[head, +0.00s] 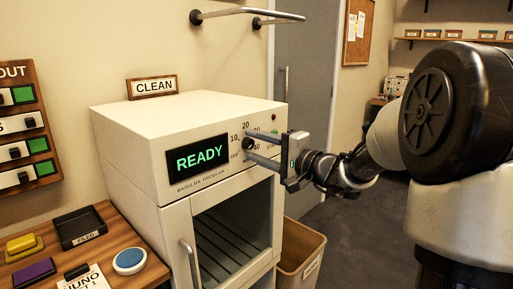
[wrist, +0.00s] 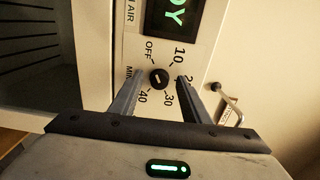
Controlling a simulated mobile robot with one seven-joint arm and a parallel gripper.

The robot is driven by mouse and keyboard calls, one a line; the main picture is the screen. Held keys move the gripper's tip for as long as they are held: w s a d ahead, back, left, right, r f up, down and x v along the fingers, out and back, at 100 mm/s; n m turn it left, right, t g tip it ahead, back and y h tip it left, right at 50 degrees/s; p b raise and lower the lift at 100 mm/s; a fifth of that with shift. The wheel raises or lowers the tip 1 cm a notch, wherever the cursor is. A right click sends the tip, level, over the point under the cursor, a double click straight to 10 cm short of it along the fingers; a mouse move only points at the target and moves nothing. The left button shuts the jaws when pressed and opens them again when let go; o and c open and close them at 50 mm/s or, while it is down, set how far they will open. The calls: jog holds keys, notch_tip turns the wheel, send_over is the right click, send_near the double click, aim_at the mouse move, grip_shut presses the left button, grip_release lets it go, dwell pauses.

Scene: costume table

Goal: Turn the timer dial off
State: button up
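The timer dial (head: 248,143) is a small dark round knob on the front of the white cabinet (head: 190,112), right of the green READY display (head: 203,157). In the wrist view the dial (wrist: 158,77) is ringed by the marks OFF, 10, 20, 30 and 40. It carries a short pale line; which end points is too small to tell. My gripper (head: 252,144) is open, one finger above and one below the dial in the head view. In the wrist view my gripper (wrist: 158,82) has the dial between its fingertips, with gaps on both sides.
The cabinet's glass door (head: 232,228) has a vertical handle (head: 189,262) below. A wooden table (head: 118,226) with small trays and a blue button (head: 129,260) stands left. A bin (head: 300,255) stands right. A metal rail (head: 250,12) projects from the wall above.

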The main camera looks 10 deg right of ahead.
jog(key=p+v, duration=0.1)
jog(key=v, duration=1.6)
jog(key=shift+s+d, duration=0.15)
